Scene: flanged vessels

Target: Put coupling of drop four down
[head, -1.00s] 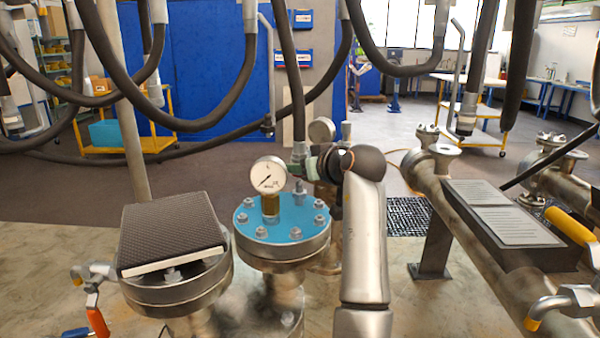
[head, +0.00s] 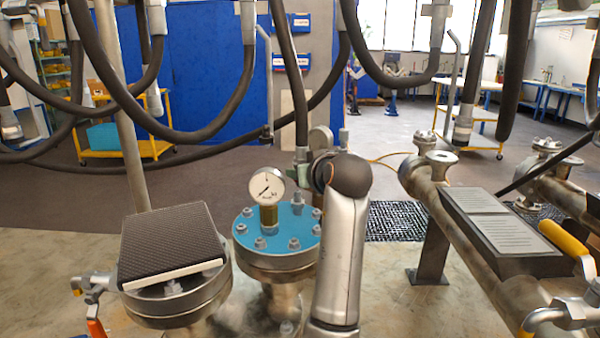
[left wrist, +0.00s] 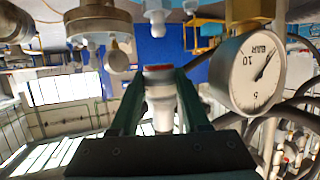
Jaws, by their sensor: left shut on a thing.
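My left gripper (left wrist: 159,76) shows in the left wrist view with its two dark green fingers either side of a pale grey coupling (left wrist: 160,98) that has a red end. It is shut on this coupling. In the head view, the coupling (head: 302,156) hangs at the lower end of a dark hose (head: 287,80), behind and right of a round pressure gauge (head: 267,186). My left arm's rounded link hides most of the gripper there. Whether the coupling touches anything is hidden. My right gripper is in neither view.
The gauge stands on a blue-topped bolted flange (head: 276,228). Left of it, a dark textured pad (head: 165,240) lies tilted on another flanged vessel. A pipe with a black block (head: 500,230) runs at the right. Several other hoses hang overhead. A yellow cart (head: 125,148) stands behind.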

